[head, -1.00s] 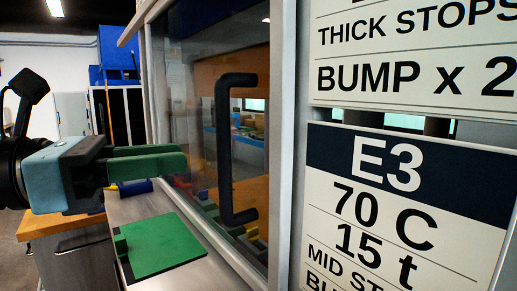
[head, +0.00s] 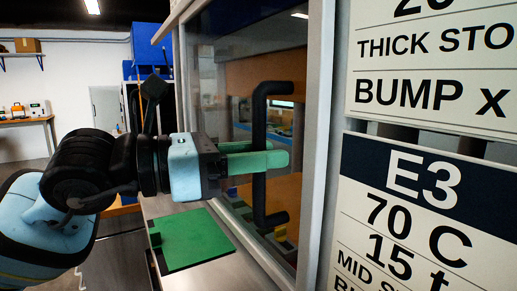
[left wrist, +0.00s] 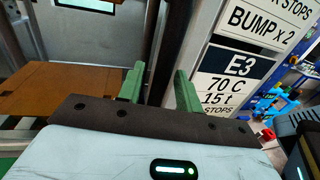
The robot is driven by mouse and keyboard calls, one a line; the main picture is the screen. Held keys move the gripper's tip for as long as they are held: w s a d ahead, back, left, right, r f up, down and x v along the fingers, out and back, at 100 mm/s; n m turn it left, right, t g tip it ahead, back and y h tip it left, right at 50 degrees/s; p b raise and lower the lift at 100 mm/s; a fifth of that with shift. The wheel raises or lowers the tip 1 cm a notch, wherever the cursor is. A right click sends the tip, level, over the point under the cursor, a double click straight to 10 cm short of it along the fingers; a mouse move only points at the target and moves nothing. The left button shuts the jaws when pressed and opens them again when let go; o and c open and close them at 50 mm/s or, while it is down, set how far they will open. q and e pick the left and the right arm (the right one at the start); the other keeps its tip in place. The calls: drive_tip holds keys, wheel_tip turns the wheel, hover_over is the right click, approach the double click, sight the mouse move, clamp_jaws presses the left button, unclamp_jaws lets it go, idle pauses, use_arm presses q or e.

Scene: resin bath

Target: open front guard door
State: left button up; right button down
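The front guard door (head: 225,100) is a clear panel in a grey metal frame and looks shut. Its black upright bar handle (head: 259,112) stands off the panel. My left gripper (head: 265,158) has green fingers level with the middle of the handle, and the near finger covers part of it. In the left wrist view the two fingers (left wrist: 160,88) are apart. The dark handle bar (left wrist: 172,50) runs between them; I cannot tell whether either finger touches it. My right gripper is not in view.
White sign panels, one marked E3 (head: 420,185), stand just right of the door. A green plate (head: 195,240) lies on the grey ledge below the gripper. A workbench (head: 25,122) stands at the far left. Coloured parts show behind the panel.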

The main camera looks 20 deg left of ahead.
use_arm(q)
drive_tip(key=shift+w+d, duration=0.1)
drive_tip(key=shift+d, duration=0.05)
clamp_jaws()
idle(0.4)
